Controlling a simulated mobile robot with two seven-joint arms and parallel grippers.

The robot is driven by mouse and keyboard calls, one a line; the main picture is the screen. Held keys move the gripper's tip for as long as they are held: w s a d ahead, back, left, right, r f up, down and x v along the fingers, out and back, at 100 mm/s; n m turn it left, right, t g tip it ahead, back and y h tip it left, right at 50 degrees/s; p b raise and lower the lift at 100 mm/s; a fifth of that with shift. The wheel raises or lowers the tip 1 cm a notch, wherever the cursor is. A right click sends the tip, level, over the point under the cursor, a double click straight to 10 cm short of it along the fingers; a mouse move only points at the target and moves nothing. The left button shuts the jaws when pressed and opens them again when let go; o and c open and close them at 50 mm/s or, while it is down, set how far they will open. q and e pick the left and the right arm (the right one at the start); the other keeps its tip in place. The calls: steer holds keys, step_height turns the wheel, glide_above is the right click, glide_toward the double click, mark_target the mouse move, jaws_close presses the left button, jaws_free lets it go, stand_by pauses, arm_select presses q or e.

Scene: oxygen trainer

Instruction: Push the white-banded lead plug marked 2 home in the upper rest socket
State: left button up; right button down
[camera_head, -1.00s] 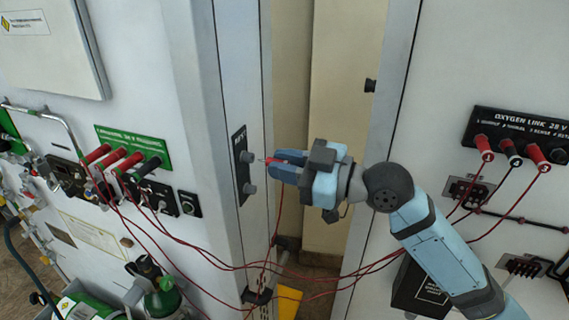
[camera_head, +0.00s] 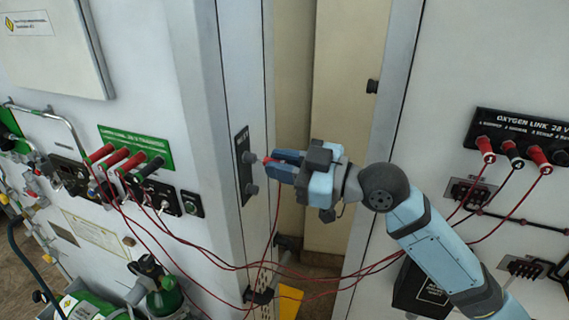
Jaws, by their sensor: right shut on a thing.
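My right gripper (camera_head: 280,165) is shut on a red lead plug (camera_head: 267,160), holding it level in front of the dark rest plate (camera_head: 241,147). Only a little red shows at the blue fingertips; its white band and number are hidden or too small to tell. The plug's front end is at the upper rest socket (camera_head: 248,157), a grey round boss; I cannot tell how deep it sits. The lower rest socket (camera_head: 252,189) below it looks empty. A thin red lead (camera_head: 276,215) hangs below the gripper. My left gripper is not in view.
A green-labelled panel (camera_head: 136,143) at left carries red and black plugs. The Oxygen Link panel (camera_head: 520,128) at right carries several plugs. Red leads sag across between the cabinets. A narrow gap separates the rest column from the right cabinet (camera_head: 455,60).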

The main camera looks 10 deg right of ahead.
steer(key=shift+x, duration=0.8)
steer(key=c, duration=1)
jaws_free()
steer(key=shift+a, duration=0.1)
